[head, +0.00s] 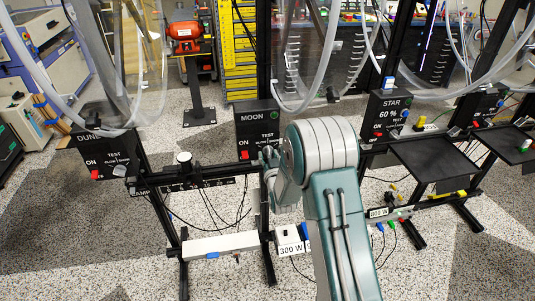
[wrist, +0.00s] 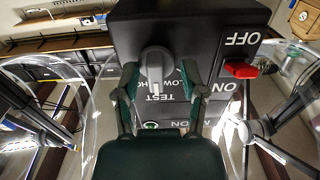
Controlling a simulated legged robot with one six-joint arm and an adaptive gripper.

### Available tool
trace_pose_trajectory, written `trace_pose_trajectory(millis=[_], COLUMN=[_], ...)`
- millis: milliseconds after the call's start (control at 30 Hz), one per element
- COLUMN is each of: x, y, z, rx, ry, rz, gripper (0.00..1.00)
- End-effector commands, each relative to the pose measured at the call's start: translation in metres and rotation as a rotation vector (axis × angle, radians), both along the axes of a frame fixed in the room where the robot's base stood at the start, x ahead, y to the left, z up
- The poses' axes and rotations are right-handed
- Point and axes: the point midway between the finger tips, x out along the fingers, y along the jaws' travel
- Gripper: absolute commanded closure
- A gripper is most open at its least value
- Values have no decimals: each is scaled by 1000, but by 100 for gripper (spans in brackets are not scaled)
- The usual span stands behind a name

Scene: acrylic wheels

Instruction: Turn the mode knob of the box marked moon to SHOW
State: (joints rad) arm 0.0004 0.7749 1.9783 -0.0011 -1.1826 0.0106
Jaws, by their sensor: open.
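The black box marked MOON (head: 257,118) stands on a post at mid-picture in the head view. It fills the upper middle of the wrist view, upside down (wrist: 195,25). Its grey mode knob (wrist: 153,66) shows in the wrist view, with its pale pointer mark towards the TEST lettering. The SLOW and SHOW words are partly covered by the knob and fingers. My gripper (wrist: 158,84) is open, with one finger on each side of the knob; I cannot tell whether they touch it. In the head view my gripper (head: 270,163) is at the box's lower front and hides the knob.
A red switch (wrist: 241,69) sits beside the knob, between OFF and ON. A green lamp (wrist: 151,126) is on the box face. A DUNE box (head: 98,155) stands left and a STAR box (head: 388,112) right. A rail (head: 205,168) and clear tubes are close by.

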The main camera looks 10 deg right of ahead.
Motion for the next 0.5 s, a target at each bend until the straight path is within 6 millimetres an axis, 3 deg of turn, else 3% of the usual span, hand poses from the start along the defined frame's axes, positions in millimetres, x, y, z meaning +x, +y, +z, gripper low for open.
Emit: trace_pose_trajectory(millis=[67, 167, 200, 500], x=[0, 0, 0, 0], y=[-1, -1, -1, 0], z=[0, 0, 0, 0], rx=[1, 0, 0, 63], ry=[0, 0, 0, -1], rz=[-1, -1, -1, -2], gripper=[50, 95, 100, 100])
